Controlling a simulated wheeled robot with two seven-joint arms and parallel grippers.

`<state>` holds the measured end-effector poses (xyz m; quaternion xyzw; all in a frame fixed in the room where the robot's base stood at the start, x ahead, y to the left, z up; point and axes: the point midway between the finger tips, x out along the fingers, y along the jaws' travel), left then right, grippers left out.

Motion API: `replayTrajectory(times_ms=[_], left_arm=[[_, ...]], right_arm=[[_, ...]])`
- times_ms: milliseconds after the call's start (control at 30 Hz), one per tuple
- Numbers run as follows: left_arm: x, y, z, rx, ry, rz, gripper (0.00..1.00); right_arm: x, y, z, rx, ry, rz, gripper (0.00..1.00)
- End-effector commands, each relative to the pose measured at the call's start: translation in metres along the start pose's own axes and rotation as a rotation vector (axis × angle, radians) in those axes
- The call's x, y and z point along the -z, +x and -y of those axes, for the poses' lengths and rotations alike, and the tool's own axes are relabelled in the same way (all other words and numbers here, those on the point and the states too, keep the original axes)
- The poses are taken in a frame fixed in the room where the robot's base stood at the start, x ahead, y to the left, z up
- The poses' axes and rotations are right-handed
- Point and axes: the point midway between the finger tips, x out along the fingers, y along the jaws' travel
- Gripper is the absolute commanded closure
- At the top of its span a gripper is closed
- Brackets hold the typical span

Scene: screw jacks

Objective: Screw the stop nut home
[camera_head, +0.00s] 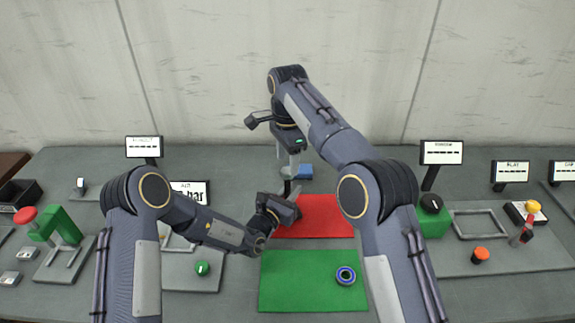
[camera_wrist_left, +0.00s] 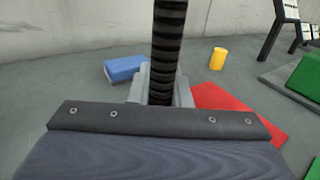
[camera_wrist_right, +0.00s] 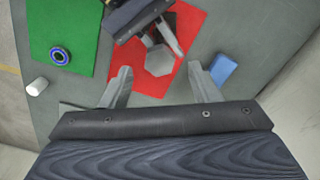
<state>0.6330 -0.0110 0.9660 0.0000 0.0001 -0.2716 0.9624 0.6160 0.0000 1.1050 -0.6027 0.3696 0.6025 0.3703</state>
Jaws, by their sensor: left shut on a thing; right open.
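My left gripper (camera_head: 287,198) is shut on a dark threaded rod (camera_wrist_left: 167,50), which stands upright between its fingers over the red mat (camera_head: 322,222). My right gripper (camera_head: 289,153) is open and empty above the rod, pointing down. In the right wrist view its fingers (camera_wrist_right: 160,88) are spread apart. A grey hexagonal piece (camera_wrist_right: 158,59) shows beside the left gripper's fingers; I cannot tell its height. A dark ring with a blue band (camera_head: 345,275) lies on the green mat (camera_head: 290,295). I cannot tell which of these is the stop nut.
A blue block (camera_head: 305,172) lies behind the red mat. A yellow cylinder (camera_wrist_left: 217,58) and a pale cylinder (camera_wrist_right: 38,86) stand on the table. Fixtures with a green frame (camera_head: 65,225) and a green box (camera_head: 435,222) flank the mats. Small signs (camera_head: 441,152) stand at the back.

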Motion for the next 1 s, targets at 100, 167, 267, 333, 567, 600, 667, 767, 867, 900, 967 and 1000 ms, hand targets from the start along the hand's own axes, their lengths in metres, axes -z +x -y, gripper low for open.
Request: replayTrajectory(times_ms=[100, 167, 267, 333, 567, 600, 667, 767, 867, 900, 967, 1000], left_arm=[[0.0, 0.0, 0.0, 0.0, 0.0, 0.0, 1.0], [0.0, 0.0, 0.0, 0.0, 0.0, 0.0, 1.0], [0.0, 0.0, 0.0, 0.0, 0.0, 0.0, 1.0], [0.0, 0.0, 0.0, 0.0, 0.0, 0.0, 1.0], [0.0, 0.0, 0.0, 0.0, 0.0, 0.0, 1.0], [0.0, 0.0, 0.0, 0.0, 0.0, 0.0, 1.0], [0.0, 0.0, 0.0, 0.0, 0.0, 0.0, 1.0], [0.0, 0.0, 0.0, 0.0, 0.0, 0.0, 1.0], [0.0, 0.0, 0.0, 0.0, 0.0, 0.0, 1.0], [0.0, 0.0, 0.0, 0.0, 0.0, 0.0, 1.0], [0.0, 0.0, 0.0, 0.0, 0.0, 0.0, 1.0], [0.0, 0.0, 0.0, 0.0, 0.0, 0.0, 1.0]], right_arm=[[0.0, -0.011, 0.0, 0.0, 0.0, 0.0, 0.44], [0.0, -0.014, 0.0, -0.001, -0.001, 0.0, 0.44], [0.0, -0.015, 0.0, -0.002, -0.001, 0.0, 0.44], [0.0, -0.015, 0.0, -0.002, -0.001, 0.0, 0.44], [-0.002, -0.016, 0.0, 0.0, -0.049, -0.002, 0.47], [-0.004, -0.017, 0.001, 0.001, -0.09, -0.004, 0.47], [-0.006, -0.019, 0.002, 0.004, -0.18, -0.008, 0.47], [-0.012, -0.024, 0.004, 0.01, -0.398, -0.019, 0.47], [-0.018, -0.031, 0.006, 0.015, -0.664, -0.033, 0.47], [-0.02, -0.034, 0.007, 0.017, -0.772, -0.04, 0.47], [-0.021, -0.038, 0.008, 0.018, -0.931, -0.048, 0.47], [-0.022, -0.041, 0.008, 0.018, -1.037, -0.053, 0.47]])
